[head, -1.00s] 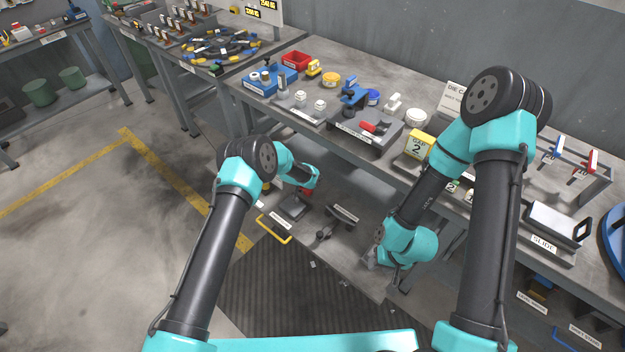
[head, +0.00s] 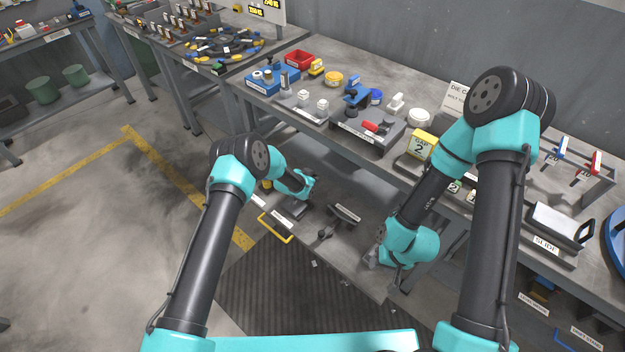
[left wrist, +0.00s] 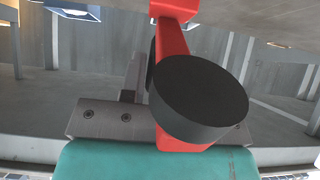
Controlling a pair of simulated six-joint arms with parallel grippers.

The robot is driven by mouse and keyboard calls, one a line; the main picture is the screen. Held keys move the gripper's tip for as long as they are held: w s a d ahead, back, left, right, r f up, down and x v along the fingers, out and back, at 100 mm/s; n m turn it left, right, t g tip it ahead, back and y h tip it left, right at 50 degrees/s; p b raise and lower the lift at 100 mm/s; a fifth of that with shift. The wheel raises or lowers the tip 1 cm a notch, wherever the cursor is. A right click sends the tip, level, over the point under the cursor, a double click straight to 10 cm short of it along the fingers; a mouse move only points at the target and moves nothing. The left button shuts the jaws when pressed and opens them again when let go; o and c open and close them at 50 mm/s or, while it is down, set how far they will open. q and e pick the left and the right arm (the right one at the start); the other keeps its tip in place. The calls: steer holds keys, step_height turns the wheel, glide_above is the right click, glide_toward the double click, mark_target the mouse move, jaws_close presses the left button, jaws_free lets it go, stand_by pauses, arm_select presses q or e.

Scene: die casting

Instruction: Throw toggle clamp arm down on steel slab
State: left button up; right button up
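In the left wrist view a red clamp arm (left wrist: 174,60) with a thick black round tip (left wrist: 200,98) is very close to the camera. It lies in front of the grey body of my left gripper, whose fingers are mostly hidden; I cannot tell whether they grip it. In the head view my left gripper (head: 305,190) is low over the pulled-out lower drawer, above a dark slab (head: 292,208), and covers the clamp there. My right gripper (head: 374,258) hangs low by the drawer's right side; its fingers are too small to read.
The drawer has a yellow handle (head: 275,230) and holds a dark bar-shaped part (head: 346,214). On the bench above are a blue clamp (head: 355,97), a grey block with a red handle (head: 370,135), a yellow box (head: 421,146) and a labelled slide (head: 545,223). The left floor is clear.

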arm_select(q)
steer(key=shift+o, duration=1.4)
steer(key=shift+r, duration=0.1)
steer(key=v, duration=1.7)
steer(key=shift+s, duration=0.2)
